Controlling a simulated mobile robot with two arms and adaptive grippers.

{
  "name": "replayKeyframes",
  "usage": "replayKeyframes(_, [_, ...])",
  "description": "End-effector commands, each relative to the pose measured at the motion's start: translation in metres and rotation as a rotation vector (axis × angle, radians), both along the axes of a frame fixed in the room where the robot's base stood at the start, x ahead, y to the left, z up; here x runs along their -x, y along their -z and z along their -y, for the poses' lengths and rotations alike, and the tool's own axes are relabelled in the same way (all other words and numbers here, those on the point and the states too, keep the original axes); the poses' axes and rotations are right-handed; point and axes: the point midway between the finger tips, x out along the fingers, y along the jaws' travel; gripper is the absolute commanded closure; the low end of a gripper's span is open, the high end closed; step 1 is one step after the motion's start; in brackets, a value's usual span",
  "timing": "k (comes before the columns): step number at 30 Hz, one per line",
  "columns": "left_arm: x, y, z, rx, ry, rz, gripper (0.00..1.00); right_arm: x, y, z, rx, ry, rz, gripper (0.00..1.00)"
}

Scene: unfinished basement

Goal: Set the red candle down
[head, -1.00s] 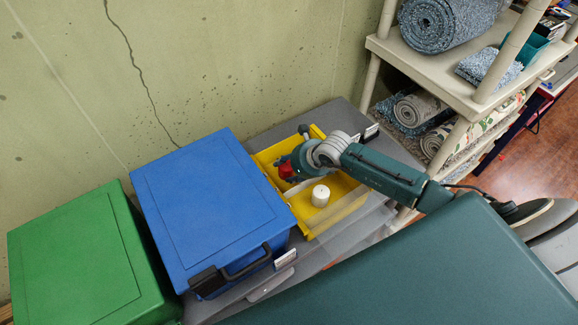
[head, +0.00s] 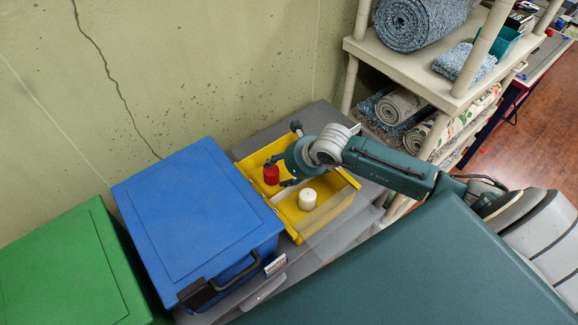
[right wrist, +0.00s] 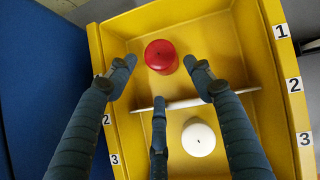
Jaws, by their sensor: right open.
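The red candle (head: 271,175) stands upright in the rear compartment of a yellow box; in the right wrist view the candle (right wrist: 161,56) is on the box floor behind a thin pale divider. The white candle (head: 308,199) stands in the front compartment, and also shows in the right wrist view (right wrist: 198,138). The yellow box (head: 345,178) has number labels along its side walls in the right wrist view (right wrist: 265,60). My right gripper (head: 292,156) is over the box; in the right wrist view its fingers (right wrist: 160,80) are spread, apart from the red candle. My left gripper is not in view.
A blue box (head: 200,215) with a black handle stands directly left of the yellow box, and a green box (head: 70,270) farther left. A shelf (head: 420,75) with rolled rugs stands at the right. The cracked wall (head: 200,70) is close behind.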

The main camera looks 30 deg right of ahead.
Motion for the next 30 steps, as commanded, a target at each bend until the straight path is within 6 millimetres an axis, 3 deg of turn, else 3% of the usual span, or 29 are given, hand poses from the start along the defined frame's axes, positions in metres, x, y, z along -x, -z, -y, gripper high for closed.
replayKeyframes(6, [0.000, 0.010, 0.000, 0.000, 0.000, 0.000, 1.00, 0.023, -0.033, 0.008, 0.002, -0.001, 0.001, 0.48])
replayKeyframes(10, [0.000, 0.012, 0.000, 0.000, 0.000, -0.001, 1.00, 0.030, -0.045, 0.011, 0.001, 0.001, 0.000, 0.48])
replayKeyframes(30, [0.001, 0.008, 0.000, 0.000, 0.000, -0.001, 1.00, 0.033, -0.054, 0.010, -0.001, -0.001, 0.000, 0.48])
